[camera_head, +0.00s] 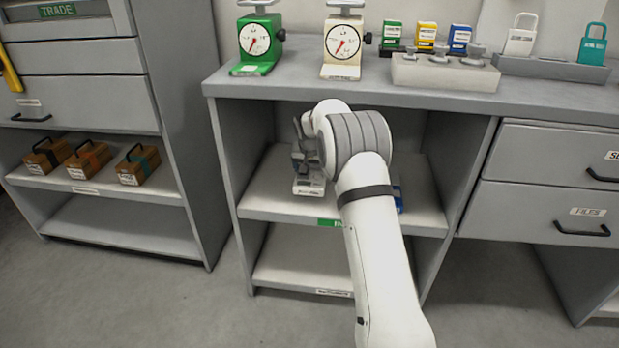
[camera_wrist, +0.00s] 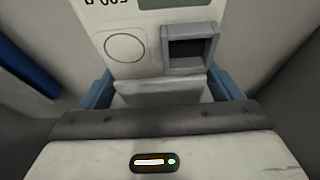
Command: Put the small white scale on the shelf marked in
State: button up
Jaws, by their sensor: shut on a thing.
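The small white scale (camera_head: 308,187) is at the upper shelf (camera_head: 270,203) of the middle unit, which bears a green label (camera_head: 329,222) on its front edge, too small to read surely. My gripper (camera_head: 304,160) reaches into this bay and is shut on the scale. In the wrist view the scale (camera_wrist: 125,50) shows a round mark, a dark square recess and upside-down print, with the blue fingers of my gripper (camera_wrist: 160,92) on either side. I cannot tell whether its base touches the shelf. My arm hides part of the bay.
A blue thing (camera_head: 397,194) stands on the same shelf, right of my arm. The lower shelf (camera_head: 290,265) looks clear where visible. On the counter above stand a green dial scale (camera_head: 258,40), a cream dial scale (camera_head: 342,42) and a weight block (camera_head: 445,73).

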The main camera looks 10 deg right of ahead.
aim_at(312, 170)
jog(key=f+b, duration=0.2)
jog(key=f, duration=0.1)
jog(key=shift+w+f, duration=0.2)
jog(key=shift+f, duration=0.1)
jog(key=shift+r, duration=0.1)
jog(key=o, duration=1.1)
jog(key=shift+c, duration=0.2)
